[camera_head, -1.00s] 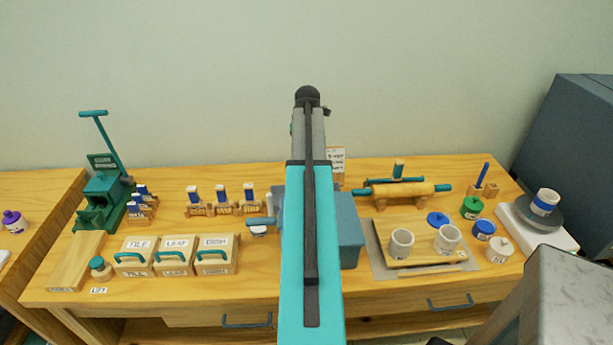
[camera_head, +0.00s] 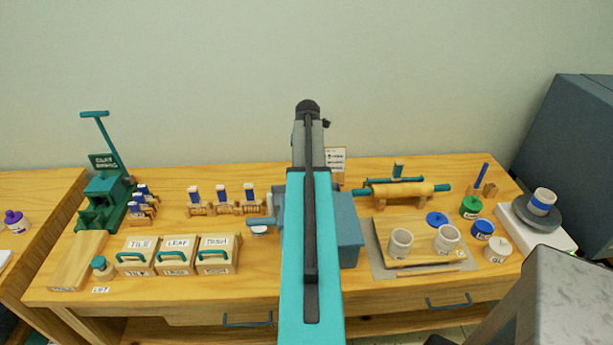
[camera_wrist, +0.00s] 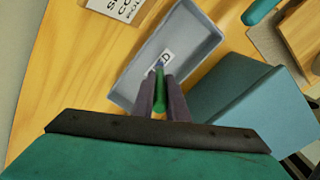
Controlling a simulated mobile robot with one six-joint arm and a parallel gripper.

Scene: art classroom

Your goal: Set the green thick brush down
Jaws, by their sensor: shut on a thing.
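The green thick brush (camera_wrist: 160,77) is between the fingers of my gripper (camera_wrist: 162,88) in the wrist view. Only a short green length of it shows. My gripper is shut on it, over a shallow grey tray (camera_wrist: 190,28). A white label, partly covered and ending in "D", lies inside the tray just beyond the brush. I cannot tell whether the brush touches the tray floor. In the head view my arm hides the gripper, the brush and most of the tray.
A blue-grey box (camera_wrist: 235,112) stands right beside the tray; it also shows in the head view (camera_head: 349,232). A white sign (camera_wrist: 118,6) stands near the tray. A rolling pin (camera_head: 402,190) and a wooden board (camera_head: 420,258) with cups lie to the right.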

